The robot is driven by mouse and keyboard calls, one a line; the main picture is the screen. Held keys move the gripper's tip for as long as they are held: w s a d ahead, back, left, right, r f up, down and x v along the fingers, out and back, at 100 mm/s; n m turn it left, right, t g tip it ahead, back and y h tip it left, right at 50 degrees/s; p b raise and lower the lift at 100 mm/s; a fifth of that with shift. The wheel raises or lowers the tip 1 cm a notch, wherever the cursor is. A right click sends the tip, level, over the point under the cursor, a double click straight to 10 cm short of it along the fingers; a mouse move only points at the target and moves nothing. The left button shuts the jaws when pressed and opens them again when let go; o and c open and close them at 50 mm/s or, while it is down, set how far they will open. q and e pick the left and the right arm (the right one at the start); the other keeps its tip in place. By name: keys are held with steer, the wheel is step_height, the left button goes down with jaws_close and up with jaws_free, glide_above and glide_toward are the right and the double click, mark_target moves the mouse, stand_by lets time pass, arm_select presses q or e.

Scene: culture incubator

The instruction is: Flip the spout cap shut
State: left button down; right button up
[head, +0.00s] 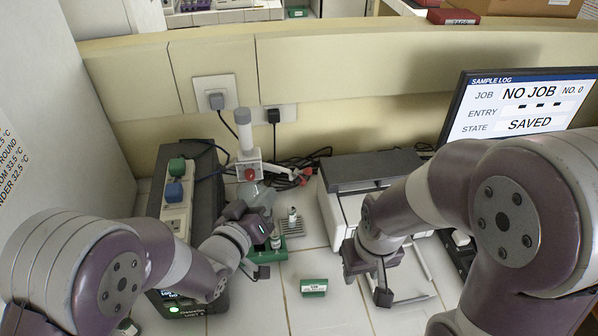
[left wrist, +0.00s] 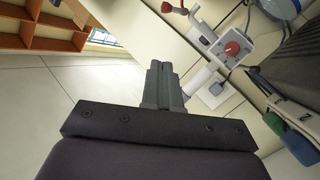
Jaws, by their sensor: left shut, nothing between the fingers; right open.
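A bottle-top dispenser (head: 249,158) stands at the back wall on a clear bottle, with a white column and a red knob. Its white spout (head: 285,168) points right, with a red cap (head: 307,171) at its tip. In the left wrist view the red knob (left wrist: 232,48) and the red cap (left wrist: 166,7) show beyond the fingers. Whether the cap is fully open is too small to tell. My left gripper (head: 266,204) is in front of the bottle; its fingers (left wrist: 160,85) are shut and empty, apart from the cap. My right gripper (head: 368,284) is open and empty above the bench.
A grey device (head: 210,190) with green and blue caps on top stands left. A green rack (head: 266,252) with small vials is below my left gripper. A printer-like machine (head: 365,172) and a monitor (head: 520,105) stand right.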

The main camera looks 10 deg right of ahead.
mark_target(306, 169)
arm_select(q)
steer(key=s+f+p+x, duration=0.1)
steer(key=f+p+x, duration=0.2)
steer(key=x, duration=1)
steer(key=shift+w+d+p, duration=0.3)
steer(key=shift+d+p, duration=0.2)
steer(key=shift+d, duration=0.1)
arm_select(e)
steer(key=r, duration=0.3)
steer(key=shift+w+d+r, duration=0.2)
steer(key=shift+w+r, duration=0.1)
steer(key=shift+r, duration=0.05)
arm_select(q)
steer(key=shift+f, duration=0.1)
arm_select(e)
steer(key=shift+f, duration=0.1)
arm_select(q)
steer(key=shift+m+b, duration=0.3)
steer(key=shift+b, duration=0.1)
arm_select(e)
steer(key=shift+f, duration=0.25)
arm_select(q)
steer(key=shift+s+d+f+m+y+b, duration=0.1)
steer(key=shift+d+f+m+y+b, duration=0.15)
steer(key=shift+m+b, duration=0.3)
arm_select(e)
steer(key=shift+f, duration=0.55)
